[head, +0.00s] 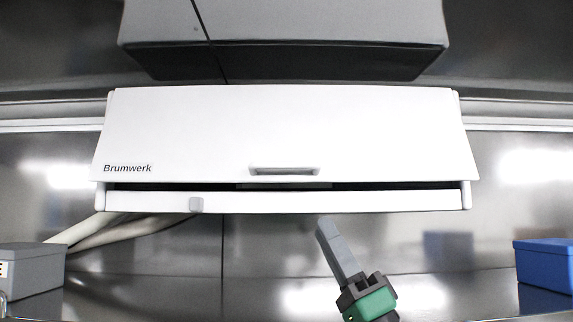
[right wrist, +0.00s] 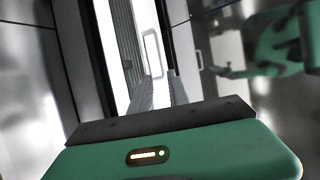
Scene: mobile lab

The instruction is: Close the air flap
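A white wall unit marked "Brumwerk" (head: 280,125) fills the middle of the head view. Its large front panel, which I take to be the air flap, has a grey handle (head: 284,171) at its lower edge. A dark gap shows between this edge and the white lower strip (head: 300,201). My right gripper (head: 328,228) is below the strip, right of centre, pointing up toward the unit. In the right wrist view its two fingers (right wrist: 161,82) have a narrow gap with nothing held. The handle shows beyond them (right wrist: 152,55). My left gripper is not in view.
A grey box (head: 35,270) stands at the left and a blue box (head: 545,264) at the right. Pale hoses (head: 125,232) run below the unit's left end. A grey cabinet (head: 285,40) hangs above.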

